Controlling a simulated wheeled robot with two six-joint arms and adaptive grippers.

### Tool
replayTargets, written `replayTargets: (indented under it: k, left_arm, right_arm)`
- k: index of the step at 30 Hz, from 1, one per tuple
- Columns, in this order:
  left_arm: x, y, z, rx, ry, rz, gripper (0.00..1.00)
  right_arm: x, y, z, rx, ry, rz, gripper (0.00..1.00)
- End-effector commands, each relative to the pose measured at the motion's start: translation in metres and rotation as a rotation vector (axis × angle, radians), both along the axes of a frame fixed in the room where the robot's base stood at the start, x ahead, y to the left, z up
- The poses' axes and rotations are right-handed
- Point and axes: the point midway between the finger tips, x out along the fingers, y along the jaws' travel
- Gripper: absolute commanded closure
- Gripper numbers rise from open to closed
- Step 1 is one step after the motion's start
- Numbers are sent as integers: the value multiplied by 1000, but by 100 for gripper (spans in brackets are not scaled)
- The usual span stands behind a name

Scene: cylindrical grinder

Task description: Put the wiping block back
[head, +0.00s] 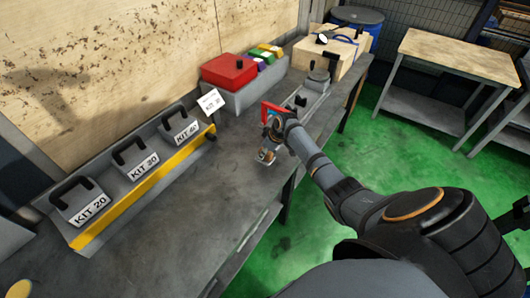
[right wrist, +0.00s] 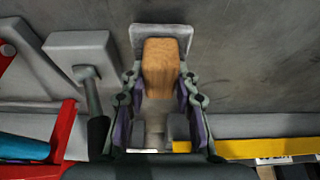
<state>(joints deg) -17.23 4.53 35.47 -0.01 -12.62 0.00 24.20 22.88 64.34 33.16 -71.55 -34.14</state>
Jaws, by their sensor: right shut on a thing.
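The wiping block (right wrist: 161,66) has a wooden grip on a flat grey base and sits between the fingers of my right gripper (right wrist: 160,92) in the right wrist view. The gripper is shut on the wooden grip. In the head view my right gripper (head: 270,143) is over the bench (head: 185,215), near its right edge. The wiping block (head: 266,157) shows small below the fingers there. I cannot tell whether its base touches the bench. My left gripper is not in view.
A red frame (head: 269,109) stands just behind the gripper, with a grey fixture (head: 315,88) beyond. A grey tray with a red block (head: 229,71) and coloured blocks is at the back. Kit cases (head: 132,160) line the left, behind a yellow strip. The bench's front middle is clear.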

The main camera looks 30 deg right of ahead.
Motion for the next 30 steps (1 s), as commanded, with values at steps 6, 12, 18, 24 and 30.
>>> replayTargets:
  k: [6,12,18,24,30]
  left_arm:
    - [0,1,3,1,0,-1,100]
    - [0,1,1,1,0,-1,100]
    - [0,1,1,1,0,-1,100]
    - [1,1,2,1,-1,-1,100]
    - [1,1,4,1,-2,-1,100]
  right_arm:
    - [1,0,-8,-1,-5,1,100]
    - [1,0,-11,-1,-4,0,100]
    - [1,0,-11,-1,-4,0,49]
    - [1,0,-11,-1,-4,0,48]
    - [-1,-2,-2,-3,-5,0,48]
